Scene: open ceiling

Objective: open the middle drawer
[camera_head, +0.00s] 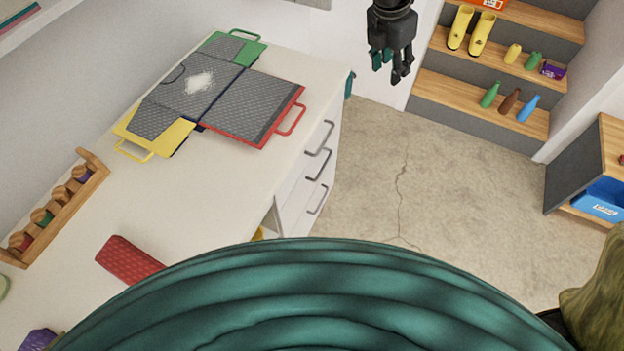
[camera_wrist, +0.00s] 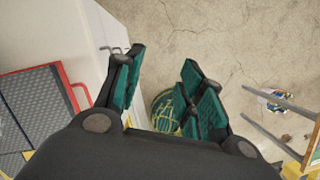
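The white drawer cabinet (camera_head: 291,196) stands under the counter on the left, with its front facing right. Three grey bar handles stick out one below another. The middle drawer's handle (camera_head: 319,165) sits between the upper handle (camera_head: 321,136) and the lower handle (camera_head: 319,200). The drawers look shut. My gripper (camera_head: 390,72) hangs at the top of the head view, to the right of the cabinet and apart from it. In the wrist view its fingers (camera_wrist: 165,80) with green pads are spread and empty. Handles show partly behind the left finger there.
The counter (camera_head: 215,170) holds black mats with coloured frames (camera_head: 190,90), a spice rack (camera_head: 55,215) and a red item (camera_head: 128,260). Wooden steps (camera_head: 480,100) with boots and bottles stand at the back. The floor (camera_head: 440,195) right of the drawers is clear.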

